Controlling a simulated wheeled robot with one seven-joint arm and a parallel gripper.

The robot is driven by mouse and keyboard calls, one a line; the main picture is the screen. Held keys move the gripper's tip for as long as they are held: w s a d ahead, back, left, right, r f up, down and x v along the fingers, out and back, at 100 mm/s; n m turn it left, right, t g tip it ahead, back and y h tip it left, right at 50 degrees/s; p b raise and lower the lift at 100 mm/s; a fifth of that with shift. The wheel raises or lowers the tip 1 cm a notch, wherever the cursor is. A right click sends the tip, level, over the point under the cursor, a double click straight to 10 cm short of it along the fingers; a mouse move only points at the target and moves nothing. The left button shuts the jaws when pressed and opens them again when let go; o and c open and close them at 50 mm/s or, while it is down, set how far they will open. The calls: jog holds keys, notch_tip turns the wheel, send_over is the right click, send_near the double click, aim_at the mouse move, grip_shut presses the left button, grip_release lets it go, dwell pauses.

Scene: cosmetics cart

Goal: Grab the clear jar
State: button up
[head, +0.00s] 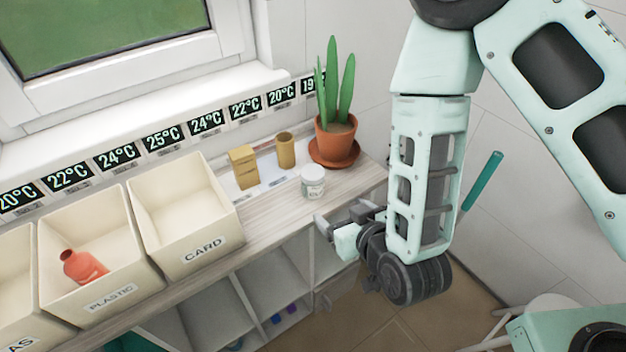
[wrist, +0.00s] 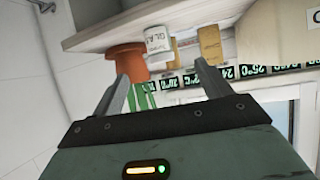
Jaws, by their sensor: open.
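The clear jar (head: 313,182), a small pot with a pale lid and a label, stands on the wooden shelf top near its front edge, left of the potted plant. In the wrist view, which is upside down, the jar (wrist: 158,40) shows beyond the fingertips, roughly between them. My gripper (head: 338,214) is open and empty, just off the shelf's front edge, on the near side of the jar and apart from it. Both fingers also show in the wrist view (wrist: 162,80).
A terracotta pot (head: 335,138) with a green plant stands close behind the jar, on its right. A yellowish box (head: 243,167) and a brown cylinder (head: 285,150) stand behind left. Open bins labelled CARD (head: 203,250) and PLASTIC (head: 111,292) line the shelf's left.

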aim_at(318, 188)
jog(key=b+x, duration=0.2)
jog(key=x, duration=0.9)
jog(key=shift+w+d+r, duration=0.15)
jog(key=shift+w, duration=0.1)
jog(key=shift+p+x, duration=1.2)
jog(key=shift+x, duration=1.85)
jog(key=shift+r, duration=0.1)
jog(key=c, duration=1.1)
